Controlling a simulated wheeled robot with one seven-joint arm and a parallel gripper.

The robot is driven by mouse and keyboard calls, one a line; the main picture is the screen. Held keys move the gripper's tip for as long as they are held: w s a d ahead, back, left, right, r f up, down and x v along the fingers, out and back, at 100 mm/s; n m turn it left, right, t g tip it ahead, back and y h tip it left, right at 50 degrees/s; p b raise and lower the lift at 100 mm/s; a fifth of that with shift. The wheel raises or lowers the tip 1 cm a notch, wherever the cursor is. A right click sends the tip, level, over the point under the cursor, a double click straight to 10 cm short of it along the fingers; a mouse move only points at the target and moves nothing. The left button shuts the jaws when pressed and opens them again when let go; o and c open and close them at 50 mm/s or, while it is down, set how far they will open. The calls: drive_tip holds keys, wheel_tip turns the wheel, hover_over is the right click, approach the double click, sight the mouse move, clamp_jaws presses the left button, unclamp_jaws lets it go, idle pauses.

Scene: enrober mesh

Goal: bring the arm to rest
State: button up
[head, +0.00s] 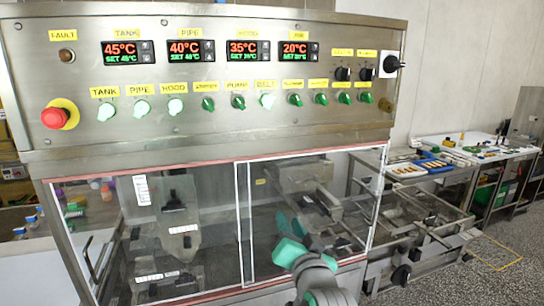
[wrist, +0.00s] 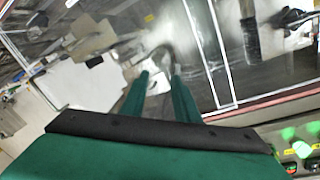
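My gripper (head: 289,226) is teal and shows at the lower middle of the head view, in front of the glass-fronted enrober (head: 310,190). Part of my wrist shows below it. In the wrist view, the two green fingers of my gripper (wrist: 160,78) stand apart with a gap between them. I see nothing held in the gap. I cannot tell from these frames how far the fingertips are from the glass.
The control panel (head: 205,80) with a red stop button (head: 55,118), knobs and temperature displays spans above the glass. A metal frame with rails (head: 425,225) stands to the right. A bench (head: 470,160) with small parts stands farther back at the right.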

drive_tip(key=s+f+h, duration=0.1)
drive_tip(key=s+f, duration=0.4)
drive_tip(key=f, duration=0.5)
drive_tip(key=s+f+g+h, duration=0.1)
drive_tip(key=s+f, duration=0.5)
drive_tip(key=f, duration=0.5)
drive_tip(key=s+f+h, duration=0.1)
drive_tip(key=s+f, duration=0.4)
drive_tip(key=f, duration=0.5)
drive_tip(key=s+a+f+n, duration=0.2)
drive_tip(key=s, duration=1.3)
drive_tip(key=s+a+f+n, duration=0.2)
drive_tip(key=s+f, duration=0.1)
drive_tip(key=s, duration=1.2)
drive_tip(key=shift+s+a+f+n+g, duration=0.15)
drive_tip(key=shift+s+f+n+g, duration=0.15)
drive_tip(key=shift+s+g, duration=0.1)
